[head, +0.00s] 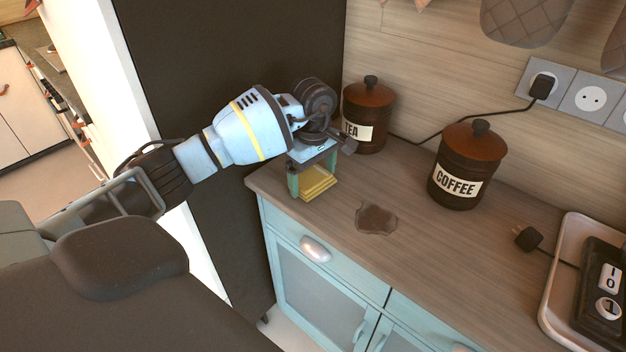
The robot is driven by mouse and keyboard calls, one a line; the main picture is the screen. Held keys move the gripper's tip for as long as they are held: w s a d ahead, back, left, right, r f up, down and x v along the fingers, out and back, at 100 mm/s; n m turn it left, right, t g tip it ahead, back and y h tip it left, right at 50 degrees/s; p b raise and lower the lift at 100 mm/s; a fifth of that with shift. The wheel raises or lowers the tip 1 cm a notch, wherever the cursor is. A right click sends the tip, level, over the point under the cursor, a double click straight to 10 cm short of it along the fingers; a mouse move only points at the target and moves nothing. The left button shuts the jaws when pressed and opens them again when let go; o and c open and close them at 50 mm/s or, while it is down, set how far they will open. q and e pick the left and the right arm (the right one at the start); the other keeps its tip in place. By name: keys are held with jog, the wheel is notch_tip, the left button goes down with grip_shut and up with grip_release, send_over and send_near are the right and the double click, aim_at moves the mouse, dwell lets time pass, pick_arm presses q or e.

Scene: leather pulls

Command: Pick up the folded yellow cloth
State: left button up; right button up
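The folded yellow cloth (317,183) lies on the wooden counter near its left end, by the front edge. My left gripper (313,178) is directly over it, pointing down. Its two teal fingers are apart, one at the left of the cloth and the other towards its far right side. The gripper body hides the back part of the cloth. I cannot tell whether the fingers touch it. My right gripper is not in view.
A dark brown spill (376,218) lies right of the cloth. A TEA jar (368,104) stands just behind my gripper, and a COFFEE jar (466,170) further right. A loose plug (528,239) and a tray (556,290) are at the right. A tall dark panel (250,60) stands left of the counter.

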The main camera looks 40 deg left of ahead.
aim_at(313, 176)
pick_arm(q)
jog(key=c, duration=0.5)
jog(key=shift+r, duration=0.15)
jog(key=shift+r, duration=0.6)
notch_tip(313, 176, up, 2)
jog(key=shift+r, duration=0.15)
jog(key=s+d+r+b, duration=0.1)
jog(key=s+d, duration=0.3)
jog(key=s, duration=1.1)
jog(key=shift+s+d, duration=0.2)
jog(key=shift+r, duration=0.1)
